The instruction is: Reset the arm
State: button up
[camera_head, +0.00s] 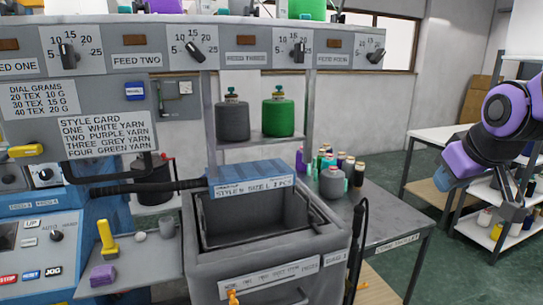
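My arm (495,125), purple and dark grey, is raised and bent at the right edge of the head view. Its upper part leaves the picture. A grey part that looks like my gripper (513,212) hangs below it, in front of the shelving on the right. It is small and partly unclear, so I cannot tell whether its fingers are open or shut. I see nothing held in it. It is well apart from the machine and the side table.
A knitting machine panel with dials (195,50) fills the left and top. A grey bin (245,255) stands in the centre front. A side table (385,225) bears yarn cones, and a black hooked rod (358,240) rises near it. White shelving (470,222) stands behind my arm. Green floor is clear between.

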jog(key=s+a+r+m+g, duration=0.1)
jog(key=s+a+m, duration=0.1)
jog(key=s, duration=1.3)
jog(key=shift+s+a+r+g, duration=0.15)
jog(key=shift+a+r+g, duration=0.15)
jog(key=shift+a+g, duration=0.15)
